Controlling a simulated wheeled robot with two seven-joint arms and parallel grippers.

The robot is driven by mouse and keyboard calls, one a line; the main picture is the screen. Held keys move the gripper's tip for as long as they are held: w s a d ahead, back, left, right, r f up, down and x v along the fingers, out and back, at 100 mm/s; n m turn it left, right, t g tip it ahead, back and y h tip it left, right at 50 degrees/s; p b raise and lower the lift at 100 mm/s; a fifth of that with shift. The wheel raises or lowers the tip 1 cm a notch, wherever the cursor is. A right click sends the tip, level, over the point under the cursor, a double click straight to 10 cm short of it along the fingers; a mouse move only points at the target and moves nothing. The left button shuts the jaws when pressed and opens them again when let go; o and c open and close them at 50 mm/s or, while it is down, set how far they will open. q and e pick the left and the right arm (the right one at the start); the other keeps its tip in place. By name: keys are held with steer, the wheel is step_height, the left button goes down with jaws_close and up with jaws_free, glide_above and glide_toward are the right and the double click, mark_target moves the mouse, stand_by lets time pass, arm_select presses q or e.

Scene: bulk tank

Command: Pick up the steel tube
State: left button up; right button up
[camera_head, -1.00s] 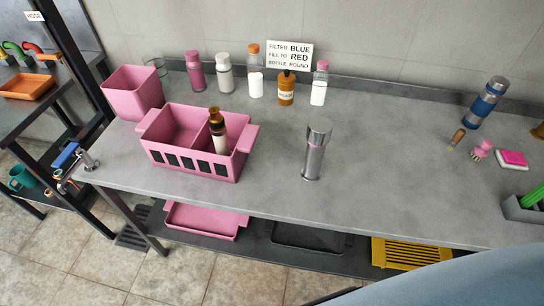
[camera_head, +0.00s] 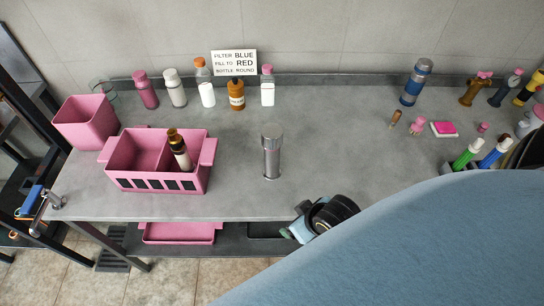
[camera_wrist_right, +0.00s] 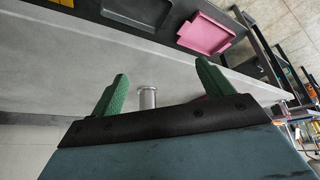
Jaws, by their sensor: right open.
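The steel tube (camera_head: 271,158) stands upright on the grey bench, near the middle of the head view. It is a shiny cylinder with a wider top. In the right wrist view the tube (camera_wrist_right: 147,98) shows beyond the palm edge, between the two green fingers. My right gripper (camera_wrist_right: 161,70) is open, with nothing held. In the head view my right gripper (camera_head: 294,222) is at the bench's front edge, below and right of the tube and apart from it. My left gripper is not in view.
A pink divided caddy (camera_head: 158,180) holding a dark-capped bottle stands left of the tube. A pink bin (camera_head: 86,122) is behind it. Several bottles line the back wall under a sign (camera_head: 234,63). A blue-banded flask (camera_head: 415,84) stands back right. Bench around the tube is clear.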

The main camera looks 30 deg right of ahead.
steer(key=w+d+r+t+p, duration=0.1)
steer(key=w+d+r+t, duration=0.15)
steer(key=r, duration=0.65)
steer(key=t+y, duration=0.1)
steer(key=t, duration=0.5)
glide_toward(271, 130)
steer(key=x, duration=0.6)
steer(key=shift+w+a+f, duration=0.1)
steer(key=shift+w, duration=0.1)
steer(key=shift+g, duration=0.25)
steer(key=x, duration=0.5)
steer(key=c, duration=1.5)
